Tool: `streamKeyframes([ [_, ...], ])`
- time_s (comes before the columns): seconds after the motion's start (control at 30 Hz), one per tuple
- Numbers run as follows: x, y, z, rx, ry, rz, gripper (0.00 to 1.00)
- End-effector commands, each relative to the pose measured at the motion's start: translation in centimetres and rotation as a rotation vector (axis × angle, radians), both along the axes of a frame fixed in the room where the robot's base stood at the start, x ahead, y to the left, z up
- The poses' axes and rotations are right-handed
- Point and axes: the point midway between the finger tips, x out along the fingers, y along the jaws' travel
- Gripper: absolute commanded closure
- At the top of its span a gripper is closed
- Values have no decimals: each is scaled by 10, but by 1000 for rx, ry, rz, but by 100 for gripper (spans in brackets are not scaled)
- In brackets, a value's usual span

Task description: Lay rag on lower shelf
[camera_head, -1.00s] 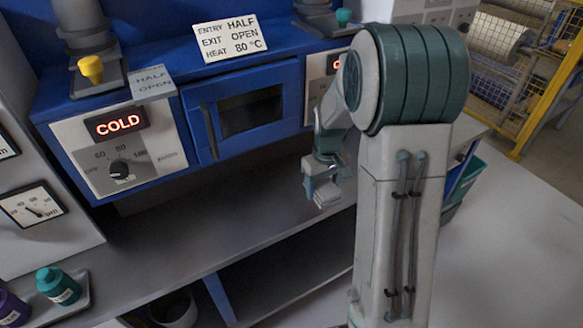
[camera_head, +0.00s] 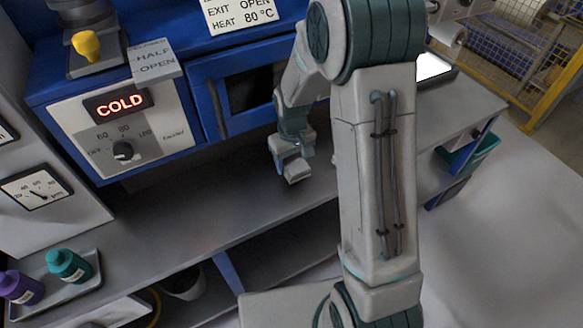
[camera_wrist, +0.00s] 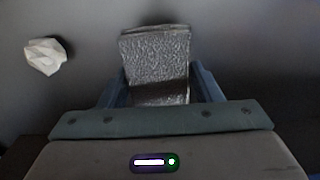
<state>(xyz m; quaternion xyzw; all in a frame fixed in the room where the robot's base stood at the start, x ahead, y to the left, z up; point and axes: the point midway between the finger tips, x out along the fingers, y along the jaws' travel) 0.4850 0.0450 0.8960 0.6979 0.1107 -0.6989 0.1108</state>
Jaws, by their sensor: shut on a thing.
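My gripper (camera_head: 290,166) hangs above the grey counter (camera_head: 150,229), in front of the blue machine. It is shut on the rag (camera_wrist: 157,57), a folded grey textured cloth that stands out between the fingers in the wrist view. In the head view the rag (camera_head: 297,171) shows as a small pale block at the fingertips. The lower shelf (camera_head: 290,246) is the dark space under the counter, right of a blue upright. My arm hides part of its right side.
A crumpled white piece (camera_wrist: 45,56) lies on the surface in the wrist view. A tray (camera_head: 85,290) with a teal bottle (camera_head: 68,265) and a purple bottle (camera_head: 20,287) stands at the left. A round pot (camera_head: 183,284) is under the counter, left of the blue upright (camera_head: 226,272).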

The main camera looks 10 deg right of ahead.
Motion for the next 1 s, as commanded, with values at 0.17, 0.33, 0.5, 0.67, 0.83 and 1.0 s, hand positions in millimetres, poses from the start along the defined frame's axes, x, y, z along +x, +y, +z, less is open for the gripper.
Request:
streamKeyframes([
  [0.17,-1,3,-14,-1,4,-2,66],
  [0.33,0,3,-35,-1,2,-1,66],
  [0.5,0,3,-42,-1,-1,-1,66],
  [0.67,0,3,-42,0,-2,-1,66],
  [0.83,0,3,-46,-1,-1,-1,39],
  [1.0,0,3,-45,0,-1,-1,20],
])
